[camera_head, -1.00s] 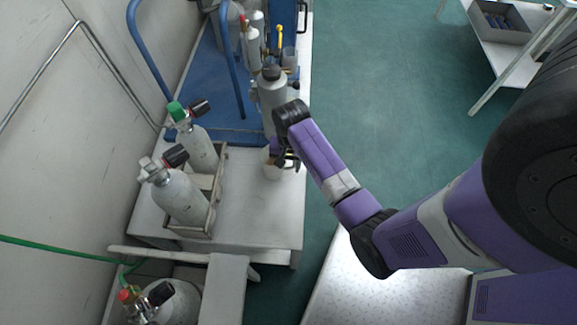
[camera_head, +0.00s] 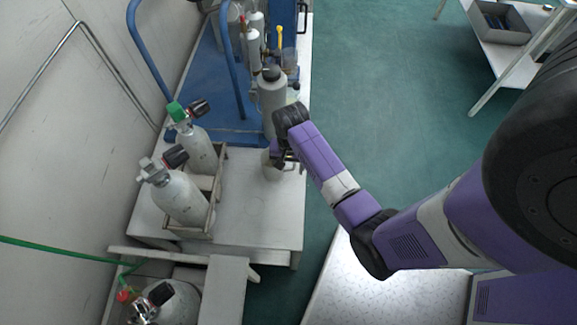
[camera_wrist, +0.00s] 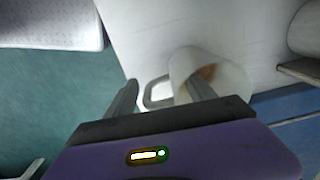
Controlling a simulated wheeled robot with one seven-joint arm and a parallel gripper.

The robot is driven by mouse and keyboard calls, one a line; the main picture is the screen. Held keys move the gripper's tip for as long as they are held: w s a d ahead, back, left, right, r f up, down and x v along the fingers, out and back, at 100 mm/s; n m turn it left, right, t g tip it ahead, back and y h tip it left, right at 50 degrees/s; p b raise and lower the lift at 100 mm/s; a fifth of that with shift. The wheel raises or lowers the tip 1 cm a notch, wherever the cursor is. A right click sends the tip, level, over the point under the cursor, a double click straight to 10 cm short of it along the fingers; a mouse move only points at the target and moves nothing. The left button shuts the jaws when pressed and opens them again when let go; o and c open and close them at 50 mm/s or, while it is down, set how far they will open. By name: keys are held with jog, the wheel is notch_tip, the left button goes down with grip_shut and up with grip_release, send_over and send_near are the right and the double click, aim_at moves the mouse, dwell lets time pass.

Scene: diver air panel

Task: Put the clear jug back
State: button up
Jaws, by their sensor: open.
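A pale, translucent jug (camera_wrist: 228,80) with a loop handle (camera_wrist: 155,94) stands on the white bench in the wrist view. A brownish patch shows inside its mouth. In the head view the jug (camera_head: 270,166) is partly hidden under my gripper (camera_head: 287,158). My gripper is open, and in the wrist view its fingers (camera_wrist: 160,95) reach down on either side of the handle. One finger overlaps the jug's near rim; whether it touches or goes inside I cannot tell.
A grey cylinder (camera_head: 271,98) stands just behind the jug. Two diving cylinders sit in a wooden crate (camera_head: 214,190) to the left. A blue trolley (camera_head: 205,100) with raised rails is behind. The bench front (camera_head: 262,212) is clear.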

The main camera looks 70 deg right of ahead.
notch_tip(320, 180, up, 12)
jog(key=shift+s+f+p, duration=0.1)
jog(key=shift+f+p, duration=0.05)
jog(key=shift+p, duration=0.85)
jog(key=s+a+n+t+h, duration=0.3)
jog(key=s+a+n+t, duration=0.45)
jog(key=a, duration=0.35)
jog(key=s+a+r+n+t+y, duration=0.1)
jog(key=s+a+r+n+t, duration=0.1)
jog(key=r, duration=0.5)
jog(key=s+a+r+n+t+y, duration=0.1)
jog(key=s+a+r+n+t, duration=0.1)
jog(key=a+r, duration=0.3)
jog(key=s+a+r+n+t+y, duration=0.1)
jog(key=s+a+r+n+t, duration=0.1)
jog(key=r, duration=0.7)
jog(key=shift+s+a+n+t, duration=0.45)
jog(key=shift+a+t, duration=0.2)
jog(key=shift+a, duration=0.1)
